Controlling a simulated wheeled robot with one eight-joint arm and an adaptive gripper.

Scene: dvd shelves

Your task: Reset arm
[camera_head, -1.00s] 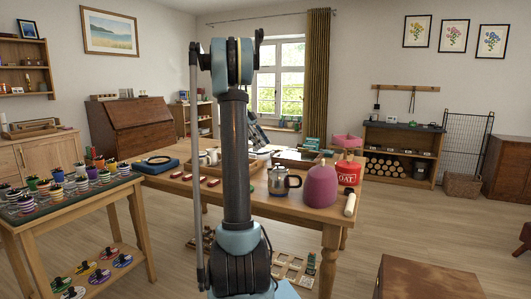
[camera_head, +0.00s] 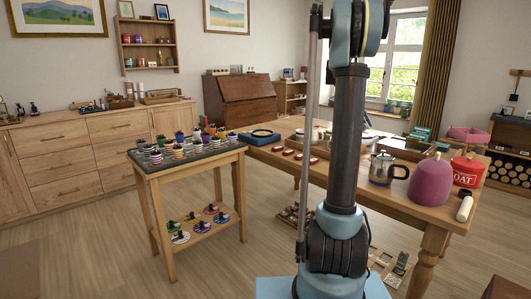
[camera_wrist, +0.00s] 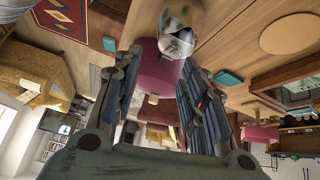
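My arm (camera_head: 345,140) stands upright in the head view and runs out of the top of the picture. My gripper (camera_wrist: 161,60) shows in the wrist view with its two dark fingers apart and nothing held between them. The wrist picture is strongly tilted. A pink dome-shaped thing (camera_wrist: 158,68) shows beyond the gap between the fingers, with a shiny metal pot (camera_wrist: 178,40) past it. In the head view the gripper itself cannot be made out.
A smaller table (camera_head: 196,172) with several small potted plants stands left. Bare floor (camera_head: 110,235) lies at front left.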

